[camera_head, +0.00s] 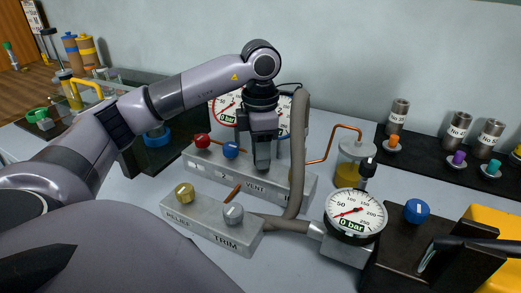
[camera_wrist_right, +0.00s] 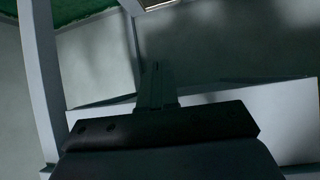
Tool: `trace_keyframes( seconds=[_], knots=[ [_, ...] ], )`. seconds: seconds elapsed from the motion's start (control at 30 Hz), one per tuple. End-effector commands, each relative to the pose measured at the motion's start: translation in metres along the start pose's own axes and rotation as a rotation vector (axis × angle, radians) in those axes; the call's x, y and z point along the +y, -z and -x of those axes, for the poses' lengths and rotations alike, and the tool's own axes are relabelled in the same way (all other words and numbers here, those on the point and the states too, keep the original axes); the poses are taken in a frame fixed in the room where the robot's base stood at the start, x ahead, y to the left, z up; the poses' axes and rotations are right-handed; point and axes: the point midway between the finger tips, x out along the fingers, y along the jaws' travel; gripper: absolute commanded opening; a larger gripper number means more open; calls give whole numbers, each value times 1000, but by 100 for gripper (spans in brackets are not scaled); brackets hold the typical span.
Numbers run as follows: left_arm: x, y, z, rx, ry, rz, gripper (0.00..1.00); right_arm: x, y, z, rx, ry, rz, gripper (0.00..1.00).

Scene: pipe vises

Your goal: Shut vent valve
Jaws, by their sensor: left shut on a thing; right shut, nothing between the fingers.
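The grey manifold block with the VENT label (camera_head: 286,196) stands in the middle of the table in the head view. A red knob (camera_head: 202,140) and a blue knob (camera_head: 231,149) sit on its left part. My left gripper (camera_head: 262,163) points straight down above the VENT label. It is shut on the vent valve's handle, which the fingers hide, so its angle cannot be told. My right gripper (camera_wrist_right: 156,75) shows in the right wrist view, shut and empty, with pale surfaces beyond it.
A block marked TRIM (camera_head: 211,227) with gold and silver knobs stands in front. A round gauge (camera_head: 355,215) reads 0 bar. A grey hose (camera_head: 299,150) rises right beside my left gripper. A jar (camera_head: 355,165) with amber liquid and a copper pipe stand to the right.

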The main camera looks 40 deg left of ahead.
Motion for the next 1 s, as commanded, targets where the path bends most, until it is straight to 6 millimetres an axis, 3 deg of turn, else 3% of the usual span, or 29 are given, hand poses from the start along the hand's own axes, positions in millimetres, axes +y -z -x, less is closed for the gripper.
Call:
trace_keyframes(
  seconds=[0.37,0.4,0.47,0.77,1.0],
  knots=[
    [1,-1,2,-6,-3,-4,7,0,-1,0,-1,0,2,0],
    [1,-1,2,-6,-4,-4,47,0,-1,0,-2,0,2,0],
    [1,-1,2,-5,-3,-4,63,0,-1,0,-2,0,2,0],
    [0,0,2,-3,-1,-3,63,0,-1,0,-3,1,2,0],
    [0,-1,34,-7,-3,-4,63,0,1,1,-2,1,3,0]
  ],
)
